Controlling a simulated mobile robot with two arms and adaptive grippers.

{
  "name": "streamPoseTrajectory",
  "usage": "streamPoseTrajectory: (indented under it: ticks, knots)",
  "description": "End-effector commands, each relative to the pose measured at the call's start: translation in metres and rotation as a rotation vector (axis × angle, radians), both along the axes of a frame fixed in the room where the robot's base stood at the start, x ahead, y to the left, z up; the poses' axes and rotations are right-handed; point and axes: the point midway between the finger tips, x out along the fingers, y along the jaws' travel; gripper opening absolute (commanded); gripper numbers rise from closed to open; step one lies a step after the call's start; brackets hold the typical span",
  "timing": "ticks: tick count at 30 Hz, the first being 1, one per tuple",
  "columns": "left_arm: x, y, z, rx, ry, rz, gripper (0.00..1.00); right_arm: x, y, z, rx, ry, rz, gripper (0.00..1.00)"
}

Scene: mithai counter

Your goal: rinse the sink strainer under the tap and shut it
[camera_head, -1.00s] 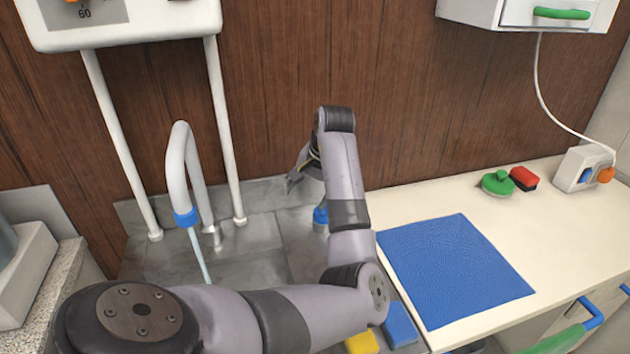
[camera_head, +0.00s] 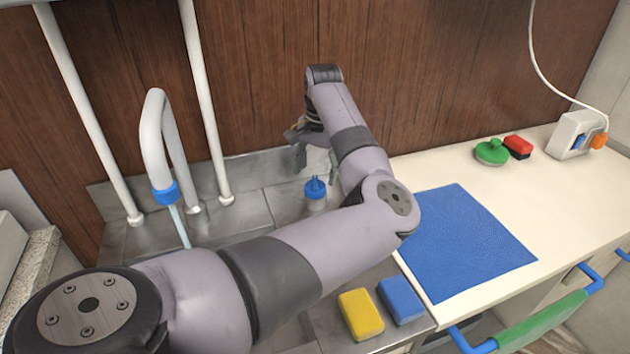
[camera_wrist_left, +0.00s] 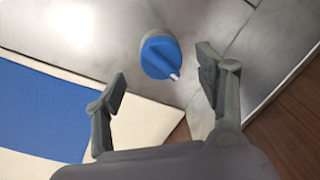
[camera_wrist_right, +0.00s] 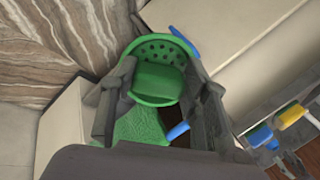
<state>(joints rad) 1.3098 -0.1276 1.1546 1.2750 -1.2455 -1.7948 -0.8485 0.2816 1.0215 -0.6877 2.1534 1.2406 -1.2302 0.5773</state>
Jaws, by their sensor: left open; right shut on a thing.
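The white tap (camera_head: 155,130) has a blue collar, and a pale stream of water (camera_head: 180,228) runs down from it. The left arm hides most of the basin. A blue knob (camera_head: 315,188) on a short grey post stands right of the tap. It also shows in the left wrist view (camera_wrist_left: 160,57), with a pointer on its cap. My left gripper (camera_head: 313,153) is open above the knob, and its fingers look clear of it. In the right wrist view my right gripper (camera_wrist_right: 158,92) is shut on the green, round strainer (camera_wrist_right: 155,52) with holes.
A blue mat (camera_head: 465,243) lies on the cream counter (camera_head: 575,200). A green scrubber (camera_head: 491,152) and red sponge (camera_head: 518,147) stand behind it. Yellow (camera_head: 360,313) and blue (camera_head: 401,299) sponges sit at the front edge.

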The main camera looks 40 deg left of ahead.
Motion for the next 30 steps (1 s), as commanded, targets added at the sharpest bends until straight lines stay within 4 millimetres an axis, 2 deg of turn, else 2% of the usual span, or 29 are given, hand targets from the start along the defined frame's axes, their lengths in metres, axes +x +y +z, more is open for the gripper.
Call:
streamPoseTrajectory:
  ticks: [3, 9, 19, 30]
  knots:
    - [0.0, 0.0, -0.02, -0.002, 0.002, 0.0, 0.65, 0.0, 0.0, 0.004, 0.0, 0.0, 0.0, 0.06]
    - [0.0, 0.002, -0.04, -0.001, 0.0, 0.0, 0.65, 0.0, 0.0, 0.005, 0.0, 0.0, 0.0, 0.06]
    - [0.0, 0.003, -0.044, 0.0, -0.001, 0.001, 0.65, 0.0, 0.0, 0.005, 0.0, 0.0, 0.0, 0.06]
    - [-0.001, 0.003, -0.043, 0.0, -0.001, 0.001, 0.41, 0.0, 0.0, 0.005, 0.0, 0.0, 0.0, 0.06]
